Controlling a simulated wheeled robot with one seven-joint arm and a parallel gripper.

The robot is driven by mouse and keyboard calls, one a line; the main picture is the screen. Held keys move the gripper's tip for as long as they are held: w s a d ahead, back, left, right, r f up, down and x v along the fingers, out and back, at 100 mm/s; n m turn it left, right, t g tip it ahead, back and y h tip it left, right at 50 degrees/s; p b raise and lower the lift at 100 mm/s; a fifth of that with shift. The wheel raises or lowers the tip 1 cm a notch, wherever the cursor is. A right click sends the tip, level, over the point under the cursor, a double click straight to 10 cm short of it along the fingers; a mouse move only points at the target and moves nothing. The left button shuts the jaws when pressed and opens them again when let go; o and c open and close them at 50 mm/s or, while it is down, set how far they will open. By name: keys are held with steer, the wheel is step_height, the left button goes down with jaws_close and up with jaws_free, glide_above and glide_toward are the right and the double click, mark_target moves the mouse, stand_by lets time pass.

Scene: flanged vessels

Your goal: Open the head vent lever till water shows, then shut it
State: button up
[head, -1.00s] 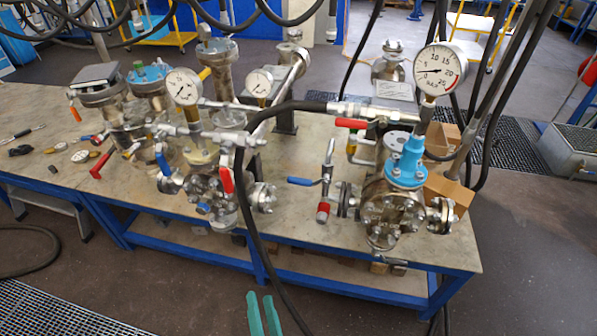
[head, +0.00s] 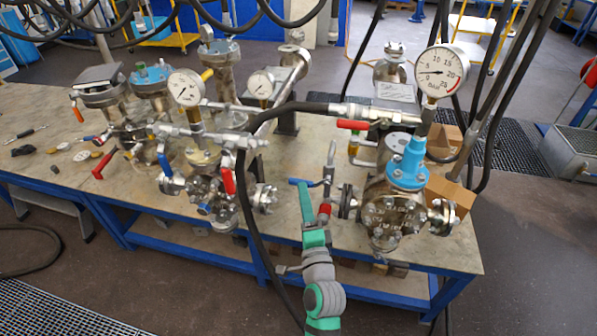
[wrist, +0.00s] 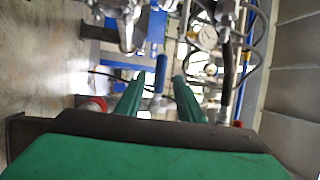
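A flanged vessel (head: 392,215) with a blue neck (head: 407,163) stands at the right of the bench. A blue-handled lever (head: 300,183) is on the small valve branch at its left, pointing left. A red lever (head: 352,124) sits on the hose line above. No label shows which is the head vent lever. I see no water.
A pressure gauge (head: 440,72) rises above the right vessel. A black hose (head: 245,200) hangs in front of the bench, left of my arm. Another vessel with red and blue levers (head: 207,190) stands to the left. Cardboard boxes (head: 448,192) are behind at right.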

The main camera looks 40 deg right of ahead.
steer(key=x, duration=0.9)
steer(key=shift+w+r, duration=0.1)
jaws_close()
